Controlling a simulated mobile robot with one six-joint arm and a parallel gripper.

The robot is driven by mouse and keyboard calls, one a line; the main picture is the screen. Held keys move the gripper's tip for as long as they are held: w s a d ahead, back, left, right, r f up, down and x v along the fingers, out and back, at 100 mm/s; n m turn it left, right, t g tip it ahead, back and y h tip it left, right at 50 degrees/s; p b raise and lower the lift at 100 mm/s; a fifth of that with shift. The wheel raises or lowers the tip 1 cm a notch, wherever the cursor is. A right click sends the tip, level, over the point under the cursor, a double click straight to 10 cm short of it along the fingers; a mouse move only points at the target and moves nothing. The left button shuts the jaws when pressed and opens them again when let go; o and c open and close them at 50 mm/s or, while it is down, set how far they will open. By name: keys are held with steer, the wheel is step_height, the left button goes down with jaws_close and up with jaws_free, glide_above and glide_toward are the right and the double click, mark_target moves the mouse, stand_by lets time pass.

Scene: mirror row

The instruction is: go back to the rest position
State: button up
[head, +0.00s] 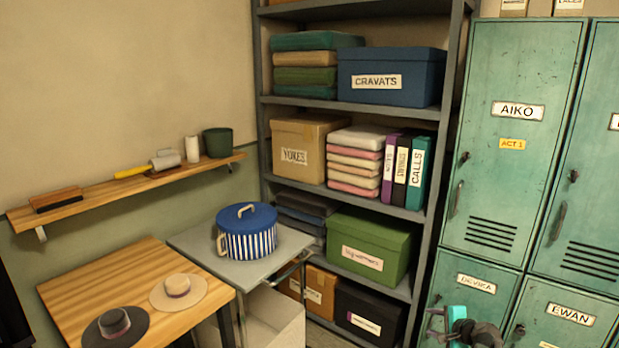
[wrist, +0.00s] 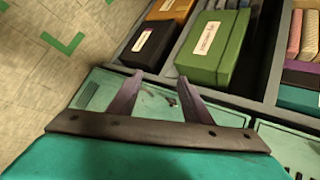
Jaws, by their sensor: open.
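My gripper (wrist: 160,76) shows in the wrist view with its two dark fingers spread apart and nothing between them. In the head view part of my gripper and wrist (head: 462,325) is at the bottom edge, right of centre, in front of the lower lockers. Beyond the fingers in the wrist view are a green locker front (wrist: 115,92) and the shelf unit with a green box (wrist: 213,45). Most of my arm is out of the head view.
Teal lockers (head: 510,140) stand close at right. A grey shelf unit (head: 432,180) holds boxes, folded cloth and binders. At left are a wooden table (head: 110,268) with two hats, a grey stand (head: 205,258) with a striped hatbox (head: 247,240), and a wall shelf (head: 90,208).

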steer(key=s+a+f+n+g+y, duration=0.1)
steer(key=s+a+f+n+g, duration=0.2)
steer(key=s+a+f, duration=0.6)
steer(key=s+a+f+n+g+y, duration=0.1)
steer(key=s+a+f+n+g, duration=0.3)
steer(key=a+f, duration=0.9)
steer(key=s+a+f+n+g, duration=0.2)
steer(key=s+f, duration=0.1)
steer(key=s, duration=0.5)
steer(key=s+a+f+n+g+h, duration=0.1)
steer(key=s+a+f+g, duration=0.2)
steer(key=s, duration=0.5)
steer(key=s+a+f+n+g, duration=0.15)
steer(key=s+f, duration=0.25)
steer(key=s, duration=0.4)
steer(key=s+d+n+g+h, duration=0.2)
steer(key=s+n, duration=0.4)
steer(key=s, duration=0.3)
steer(key=d+r+h, duration=0.1)
steer(key=d, duration=0.1)
steer(key=shift+s+d, duration=0.2)
steer(key=shift+d, duration=0.15)
